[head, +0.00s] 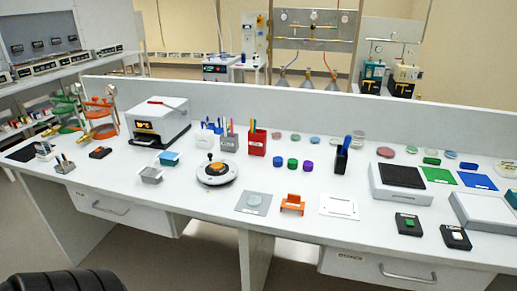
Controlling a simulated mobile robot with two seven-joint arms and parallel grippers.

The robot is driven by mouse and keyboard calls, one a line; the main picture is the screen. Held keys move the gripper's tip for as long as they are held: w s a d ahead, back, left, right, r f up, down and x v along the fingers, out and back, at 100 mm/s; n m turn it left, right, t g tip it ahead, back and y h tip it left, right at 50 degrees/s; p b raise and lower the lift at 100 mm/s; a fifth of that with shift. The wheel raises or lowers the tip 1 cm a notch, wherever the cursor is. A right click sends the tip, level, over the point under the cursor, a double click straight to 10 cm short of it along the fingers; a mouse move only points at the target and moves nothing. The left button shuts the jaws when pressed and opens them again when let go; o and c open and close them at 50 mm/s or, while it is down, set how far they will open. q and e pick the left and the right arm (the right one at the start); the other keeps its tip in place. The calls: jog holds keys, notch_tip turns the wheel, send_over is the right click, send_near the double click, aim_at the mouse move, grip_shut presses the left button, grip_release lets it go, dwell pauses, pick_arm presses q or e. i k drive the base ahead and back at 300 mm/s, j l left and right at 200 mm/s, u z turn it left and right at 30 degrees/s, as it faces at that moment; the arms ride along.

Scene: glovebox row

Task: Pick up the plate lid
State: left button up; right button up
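No label marks a plate lid that I can read. A flat white rectangular piece (340,206) lies on the bench near the front edge, right of an orange holder (292,204); it may be the plate lid, but I cannot tell for sure. A pale round dish (256,199) lies on a grey square mat (243,207) to the left of the orange holder. Neither of my grippers shows in the head view.
The white bench (210,219) has drawers below its front edge. A white round device (216,174), a red pen holder (256,142) and a black holder (342,159) stand nearby. A black-topped device (402,192) stands to the right. A black ribbed shape (65,281) is at bottom left.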

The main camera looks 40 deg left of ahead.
aim_at(253, 200)
jog(key=u, duration=1.45)
